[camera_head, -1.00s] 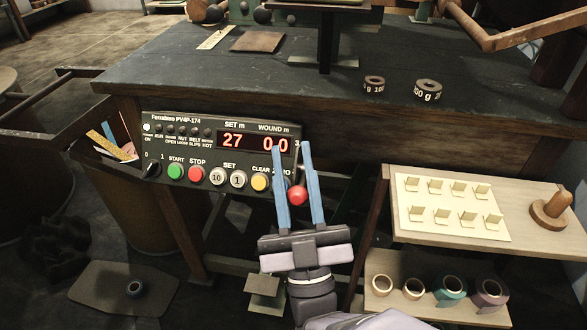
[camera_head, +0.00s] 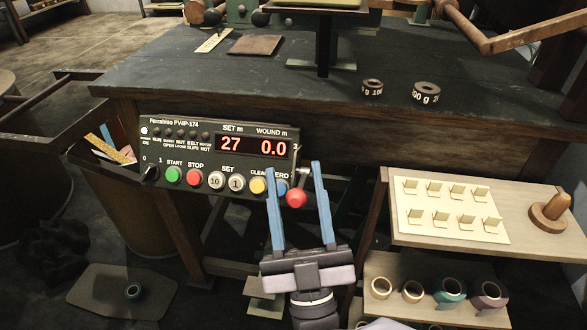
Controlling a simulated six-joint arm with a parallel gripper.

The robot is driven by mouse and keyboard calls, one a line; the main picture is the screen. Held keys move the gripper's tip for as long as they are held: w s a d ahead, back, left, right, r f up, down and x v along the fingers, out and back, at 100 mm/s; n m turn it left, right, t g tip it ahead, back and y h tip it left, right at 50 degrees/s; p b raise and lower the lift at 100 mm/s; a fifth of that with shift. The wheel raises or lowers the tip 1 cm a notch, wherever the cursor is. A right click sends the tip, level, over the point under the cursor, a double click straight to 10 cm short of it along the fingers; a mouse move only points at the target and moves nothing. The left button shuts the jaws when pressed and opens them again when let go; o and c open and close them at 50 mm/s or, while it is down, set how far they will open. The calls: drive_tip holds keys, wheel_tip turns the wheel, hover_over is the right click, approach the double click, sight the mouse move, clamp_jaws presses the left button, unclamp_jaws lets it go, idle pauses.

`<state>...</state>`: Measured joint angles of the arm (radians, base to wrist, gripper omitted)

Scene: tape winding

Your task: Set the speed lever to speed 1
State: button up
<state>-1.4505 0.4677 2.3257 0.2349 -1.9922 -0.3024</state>
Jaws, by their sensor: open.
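The control panel (camera_head: 190,135) is fixed to the front of the bench and its display reads SET 27 and WOUND 0.0. The speed lever with its red ball knob (camera_head: 296,198) is at the panel's right end, near a white "3" mark. The other scale marks by the lever are hidden or too small to read. My gripper (camera_head: 292,170) is open, with its two blue fingers pointing up. The red knob shows between the fingers, with a gap on both sides. I cannot tell whether the fingers reach its depth.
The row of buttons, among them the yellow CLEAR button (camera_head: 258,185), lies just left of my gripper. A side shelf (camera_head: 500,240) with cream brackets and tape rolls stands at the right. Two dark weights (camera_head: 426,92) sit on the bench top.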

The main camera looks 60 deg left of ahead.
drive_tip(key=b+v, duration=0.2)
drive_tip(key=shift+d+f, duration=0.1)
drive_tip(key=shift+f, duration=0.2)
drive_tip(key=shift+b+v, duration=1.05)
drive_tip(key=shift+b, duration=0.05)
drive_tip(key=shift+d+r, duration=0.1)
